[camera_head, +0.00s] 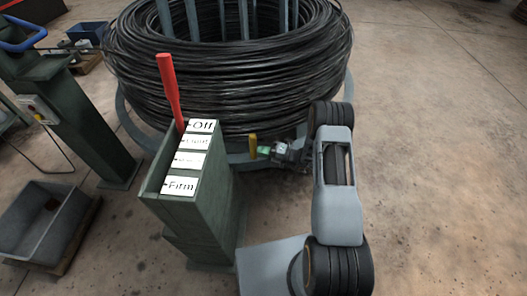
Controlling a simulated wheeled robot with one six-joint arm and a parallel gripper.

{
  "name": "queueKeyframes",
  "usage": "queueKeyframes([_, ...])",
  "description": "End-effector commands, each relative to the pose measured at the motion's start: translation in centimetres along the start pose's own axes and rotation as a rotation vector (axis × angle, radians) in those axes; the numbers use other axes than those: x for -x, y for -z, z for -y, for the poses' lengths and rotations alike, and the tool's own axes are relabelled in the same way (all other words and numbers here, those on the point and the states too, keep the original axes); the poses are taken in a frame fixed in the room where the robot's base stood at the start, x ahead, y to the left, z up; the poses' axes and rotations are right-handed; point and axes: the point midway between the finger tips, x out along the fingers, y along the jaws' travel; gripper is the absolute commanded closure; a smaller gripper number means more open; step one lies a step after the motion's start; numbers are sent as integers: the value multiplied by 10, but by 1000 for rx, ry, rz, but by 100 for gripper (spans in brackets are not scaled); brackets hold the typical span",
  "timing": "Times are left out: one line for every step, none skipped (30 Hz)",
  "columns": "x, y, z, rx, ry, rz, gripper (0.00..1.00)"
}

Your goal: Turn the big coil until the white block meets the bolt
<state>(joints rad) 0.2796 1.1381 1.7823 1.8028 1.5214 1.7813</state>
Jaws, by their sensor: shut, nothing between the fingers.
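The big coil (225,75) of black wire sits on a round grey-blue drum base (348,90) with upright bars in its middle. A short yellow upright peg (253,146) stands at the near rim of the base; I cannot tell if it is the bolt. My gripper (275,150) is low at the near side of the coil, just right of the peg. It is shut and looks empty. A small pale green patch shows at its tip. I cannot make out the white block for sure.
A green lever box (190,215) with a red lever (169,90) and labels from Off to Firm stands in front, left of my arm. A green post (85,125) and a grey bin (45,225) are at the left. The floor at the right is clear.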

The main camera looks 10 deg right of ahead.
Motion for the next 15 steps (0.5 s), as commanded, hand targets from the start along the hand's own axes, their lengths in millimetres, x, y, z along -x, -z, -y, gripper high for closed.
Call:
queueKeyframes([8, -1, -1, -2, 0, 5, 100])
queueKeyframes([14, -2, -1, -3, 0, 6, 100])
queueKeyframes([21, -3, -1, -4, 1, 8, 100])
queueKeyframes([27, -3, 0, -5, 1, 8, 100])
queueKeyframes([33, -4, 0, -6, 0, 9, 100])
queueKeyframes([42, -4, -1, -7, 0, 9, 100])
queueKeyframes([49, -4, -1, -8, 0, 10, 100])
queueKeyframes([55, -4, -1, -9, 0, 9, 100])
queueKeyframes([64, -3, -1, -9, 0, 9, 100])
queueKeyframes([70, -4, -1, -9, 0, 9, 100])
queueKeyframes([76, -3, -1, -9, 1, 9, 100])
queueKeyframes([84, -3, -1, -9, 1, 10, 100])
queueKeyframes([89, -3, 0, -8, 1, 8, 100])
queueKeyframes([94, -3, 0, -8, 0, 9, 100])
queueKeyframes([101, -3, 0, -8, 0, 8, 100])
